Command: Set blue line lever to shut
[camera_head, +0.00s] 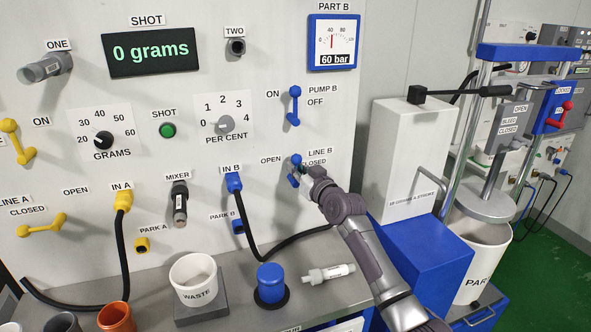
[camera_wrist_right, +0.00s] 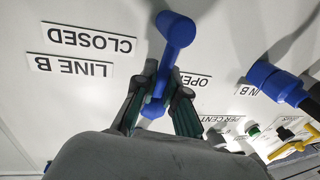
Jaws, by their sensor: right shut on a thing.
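The blue line lever (camera_head: 296,161) is on the white panel at the LINE B label, between the OPEN and CLOSED labels. It runs roughly up and down in the head view. In the right wrist view the blue lever (camera_wrist_right: 177,29) shows its round end and bar clearly, with the CLOSED label to its left and the OPEN label partly hidden to its right. My right gripper (camera_wrist_right: 160,88) is shut on the lever, one dark finger on each side of the bar. In the head view my right gripper (camera_head: 302,174) partly covers the lever. My left gripper is out of view.
The PUMP B lever (camera_head: 294,105) is above. A blue hose plug (camera_head: 233,182) at IN B is to the left, its black hose curving below. A white and blue machine (camera_head: 405,160) stands close on the right. A waste cup (camera_head: 194,280) and blue-capped part (camera_head: 270,283) stand on the bench.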

